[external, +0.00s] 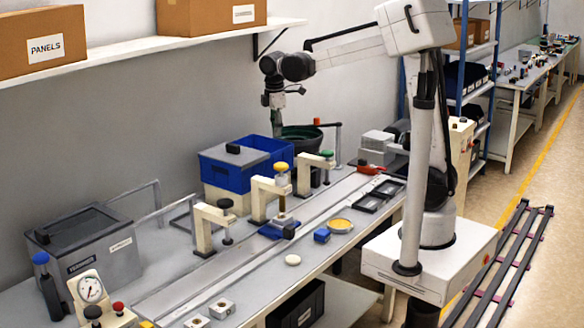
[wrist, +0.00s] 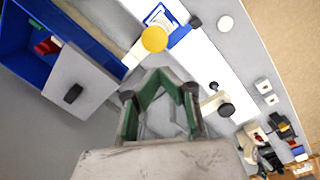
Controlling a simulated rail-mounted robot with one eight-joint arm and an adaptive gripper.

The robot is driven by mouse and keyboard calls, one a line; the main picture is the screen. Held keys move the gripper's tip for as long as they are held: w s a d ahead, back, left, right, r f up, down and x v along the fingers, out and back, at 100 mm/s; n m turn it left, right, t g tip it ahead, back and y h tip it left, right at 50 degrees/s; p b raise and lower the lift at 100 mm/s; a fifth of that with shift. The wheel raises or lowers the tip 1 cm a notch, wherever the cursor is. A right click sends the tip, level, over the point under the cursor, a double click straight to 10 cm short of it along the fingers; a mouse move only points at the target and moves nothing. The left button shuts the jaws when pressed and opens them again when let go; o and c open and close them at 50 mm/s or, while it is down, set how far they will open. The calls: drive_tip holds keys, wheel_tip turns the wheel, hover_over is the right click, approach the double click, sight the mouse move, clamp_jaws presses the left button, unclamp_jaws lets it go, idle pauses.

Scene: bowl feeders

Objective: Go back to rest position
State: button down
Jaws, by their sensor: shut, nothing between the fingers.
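My gripper (external: 277,122) hangs high above the workbench (external: 330,262), on the wall side, with the arm stretched out to the left from its column. It appears near the blue bin and the dark green bowl (external: 302,133). In the wrist view my gripper (wrist: 159,75) has its green-lined fingers angled together at the tips. Nothing shows between them, and they are clear of the objects below.
Below stand a blue bin (external: 218,175) with a grey lid (external: 245,150) and several cream clamp presses, one with a yellow knob (external: 281,167). A shelf (external: 150,46) with cardboard boxes runs along the wall. A white disc (external: 292,260) lies near the bench's front.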

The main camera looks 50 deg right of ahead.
drive_tip(key=s+d+f+m+t+b, duration=0.2)
drive_tip(key=s+d+f+m, duration=0.1)
drive_tip(key=s, duration=0.4)
drive_tip(key=s+d+f+m+t+b, duration=0.1)
drive_tip(key=s+d+f+m+t, duration=0.1)
drive_tip(key=s+m, duration=0.3)
drive_tip(key=s+d+f+m+t+b, duration=0.2)
drive_tip(key=s+d+f+m+t, duration=0.1)
drive_tip(key=s, duration=0.7)
drive_tip(key=shift+s+d+f+m+y+b, duration=0.35)
drive_tip(key=shift+d+f+m, duration=0.4)
drive_tip(key=shift+d, duration=0.25)
